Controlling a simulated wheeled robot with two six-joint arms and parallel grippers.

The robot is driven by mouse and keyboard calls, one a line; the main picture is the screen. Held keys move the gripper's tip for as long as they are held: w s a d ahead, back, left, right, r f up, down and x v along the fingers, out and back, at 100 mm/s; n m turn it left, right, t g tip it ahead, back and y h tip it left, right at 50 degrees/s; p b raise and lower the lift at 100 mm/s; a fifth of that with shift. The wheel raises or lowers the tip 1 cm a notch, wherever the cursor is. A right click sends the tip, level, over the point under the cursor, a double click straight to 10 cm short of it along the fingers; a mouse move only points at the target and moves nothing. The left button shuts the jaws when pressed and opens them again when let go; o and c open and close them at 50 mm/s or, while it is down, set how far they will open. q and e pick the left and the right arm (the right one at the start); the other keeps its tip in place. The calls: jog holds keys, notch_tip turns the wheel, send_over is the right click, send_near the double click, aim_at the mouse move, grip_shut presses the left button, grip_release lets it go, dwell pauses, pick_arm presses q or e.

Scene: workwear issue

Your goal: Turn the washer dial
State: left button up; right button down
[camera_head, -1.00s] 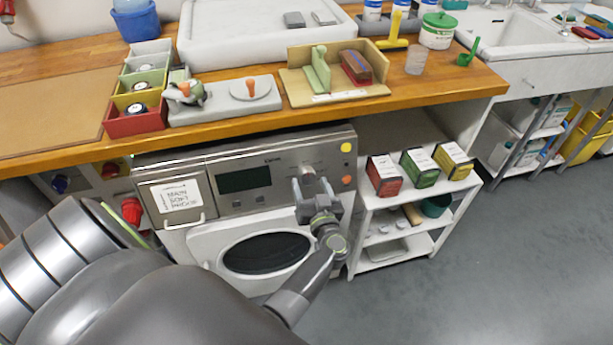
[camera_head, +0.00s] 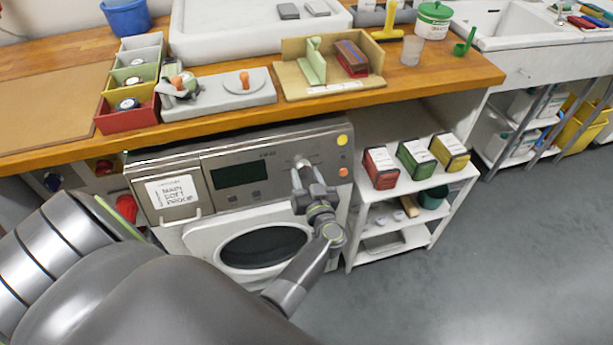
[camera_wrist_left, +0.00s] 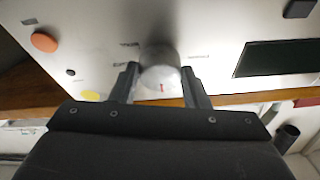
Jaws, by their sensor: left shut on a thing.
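The washer (camera_head: 228,158) stands under the wooden counter, with a grey control panel and a round dark door. Its silver dial (camera_wrist_left: 160,72) sits on the panel, and in the left wrist view it lies between the two fingers of my left gripper (camera_wrist_left: 160,88). A small red mark shows on the dial's face. In the head view my left gripper (camera_head: 306,174) is at the right part of the panel, in front of the dial, which it mostly hides. The left gripper is shut on the dial. My right gripper is not in view.
A yellow button (camera_head: 342,140) and an orange button (camera_head: 343,171) are right of the dial. The display (camera_head: 239,174) is left of it. A white shelf (camera_head: 401,194) with several boxes stands close on the right. Grey floor (camera_head: 500,260) is free beyond.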

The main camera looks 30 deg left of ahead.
pick_arm(q)
jog(key=shift+n, duration=0.4)
jog(key=shift+w+r+n+g+y+p, duration=0.1)
jog(key=shift+n+g+y+p, duration=0.25)
jog(key=shift+n, duration=0.45)
jog(key=n+g, duration=0.1)
jog(key=n, duration=0.2)
jog(key=shift+d+y+p, duration=0.1)
jog(key=shift+y+p, duration=0.15)
jog(key=shift+p, duration=0.05)
jog(key=n+g, duration=0.1)
jog(key=n, duration=0.4)
jog(key=shift+w+g, duration=0.1)
jog(key=shift+g, duration=0.25)
jog(key=shift+n, duration=0.3)
jog(key=o, duration=1)
jog(key=shift+c, duration=0.2)
